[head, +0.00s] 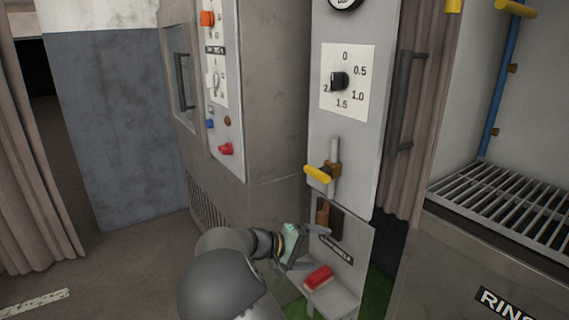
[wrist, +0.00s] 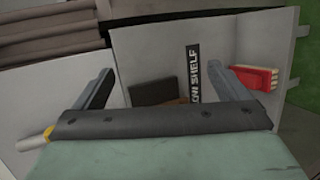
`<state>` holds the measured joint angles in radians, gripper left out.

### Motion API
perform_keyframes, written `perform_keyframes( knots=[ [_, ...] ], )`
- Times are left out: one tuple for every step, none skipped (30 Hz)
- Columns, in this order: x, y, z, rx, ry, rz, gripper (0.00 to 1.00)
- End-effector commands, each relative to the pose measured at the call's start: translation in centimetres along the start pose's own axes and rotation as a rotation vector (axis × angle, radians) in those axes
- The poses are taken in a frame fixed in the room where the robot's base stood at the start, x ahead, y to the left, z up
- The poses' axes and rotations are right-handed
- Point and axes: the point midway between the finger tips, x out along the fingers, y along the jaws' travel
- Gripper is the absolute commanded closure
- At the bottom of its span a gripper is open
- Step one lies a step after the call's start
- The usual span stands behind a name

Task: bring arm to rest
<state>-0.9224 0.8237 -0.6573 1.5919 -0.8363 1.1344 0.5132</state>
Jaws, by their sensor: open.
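My gripper (head: 317,250) is at the lower middle of the head view, in front of the grey panel and beside the low shelf (head: 340,297). Its two fingers stand apart with nothing seen between them. In the wrist view my gripper (wrist: 161,75) shows both spread fingers, with the label plate (wrist: 194,75) and a dark brown piece (wrist: 153,91) beyond them. A red brush-like block (head: 318,277) lies on the low shelf, apart from the fingers. It also shows in the wrist view (wrist: 255,77), right of the right finger.
A yellow-handled lever (head: 318,174) sticks out of the panel above my gripper, below a numbered dial (head: 339,81). A control cabinet (head: 215,90) stands left. A rinse station with a metal grate (head: 505,205) stands right. The floor at left is clear.

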Motion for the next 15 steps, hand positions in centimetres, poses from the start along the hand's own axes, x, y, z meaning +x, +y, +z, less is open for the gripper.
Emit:
perform_keyframes(
  knots=[
    [0.8,4.4,3.2,0.017,-0.068,-0.124,0.05],
    [1.2,5.4,5.0,0.021,-0.102,-0.195,0.05],
    [1.5,6.6,7.3,0.027,-0.139,-0.286,0.05],
    [1.5,7.5,9.0,0.034,-0.162,-0.354,0.05],
    [1.3,8.4,10.6,0.042,-0.183,-0.42,0.05],
    [0.9,9.7,12.8,0.054,-0.207,-0.505,0.05],
    [0.4,10.6,14.4,0.065,-0.219,-0.567,0.05],
    [-0.1,11.6,15.9,0.075,-0.228,-0.626,0.05],
    [-1.1,12.9,18.0,0.091,-0.238,-0.702,0.05],
    [-1.9,13.9,19.5,0.105,-0.242,-0.756,0.05],
    [-2.8,14.8,20.9,0.118,-0.243,-0.808,0.05],
    [-4.0,16.2,22.8,0.137,-0.24,-0.872,0.05],
    [-5.0,17.1,24.3,0.152,-0.236,-0.917,0.05],
    [-6.0,18.1,25.6,0.167,-0.231,-0.96,0.05],
    [-7.4,19.2,27.4,0.189,-0.221,-1.011,0.05]
  ],
)
